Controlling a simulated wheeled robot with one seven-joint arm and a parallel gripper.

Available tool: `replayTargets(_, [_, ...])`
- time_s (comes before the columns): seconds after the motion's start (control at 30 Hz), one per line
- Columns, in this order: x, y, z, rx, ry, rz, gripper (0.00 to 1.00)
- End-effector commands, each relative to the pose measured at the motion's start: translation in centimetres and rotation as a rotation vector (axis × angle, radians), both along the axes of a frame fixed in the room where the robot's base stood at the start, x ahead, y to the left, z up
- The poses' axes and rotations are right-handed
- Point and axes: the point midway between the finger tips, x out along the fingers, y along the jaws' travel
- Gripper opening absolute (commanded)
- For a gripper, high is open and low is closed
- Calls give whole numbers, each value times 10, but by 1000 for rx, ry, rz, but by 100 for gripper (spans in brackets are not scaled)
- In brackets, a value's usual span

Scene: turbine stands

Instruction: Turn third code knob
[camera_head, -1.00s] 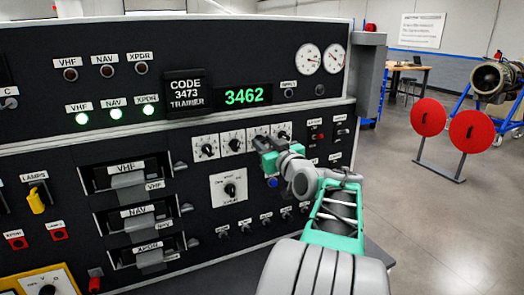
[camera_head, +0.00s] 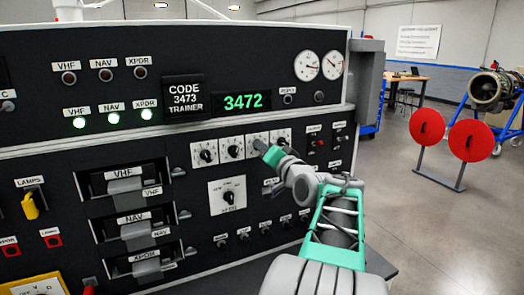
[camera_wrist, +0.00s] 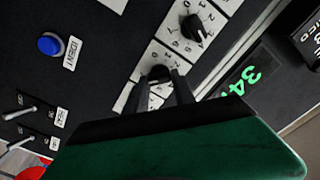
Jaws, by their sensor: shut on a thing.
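A row of white-plated code knobs (camera_head: 231,148) sits below the green code display (camera_head: 241,101), which reads 3472. A black placard (camera_head: 184,94) beside it reads CODE 3473 TRAINER. My gripper (camera_head: 262,148) is at the third knob from the left and partly covers its plate (camera_head: 257,137). In the wrist view, my gripper (camera_wrist: 161,90) has its two dark fingers on either side of the black third code knob (camera_wrist: 159,73), shut on it. A neighbouring knob (camera_wrist: 194,28) with a numbered dial shows above right, clear of the fingers.
A larger selector knob (camera_head: 228,197) is below the row. A blue button (camera_wrist: 50,44) and toggle switches (camera_wrist: 20,112) are at the left in the wrist view. Red discs on a stand (camera_head: 471,135) are on the floor to the right.

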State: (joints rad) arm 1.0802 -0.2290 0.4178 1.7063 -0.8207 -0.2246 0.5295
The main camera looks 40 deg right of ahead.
Motion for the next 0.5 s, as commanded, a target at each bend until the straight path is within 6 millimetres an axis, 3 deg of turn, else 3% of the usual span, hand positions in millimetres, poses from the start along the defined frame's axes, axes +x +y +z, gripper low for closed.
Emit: replayTargets(0.5, [2, 3, 1, 120, -36, 9, 0])
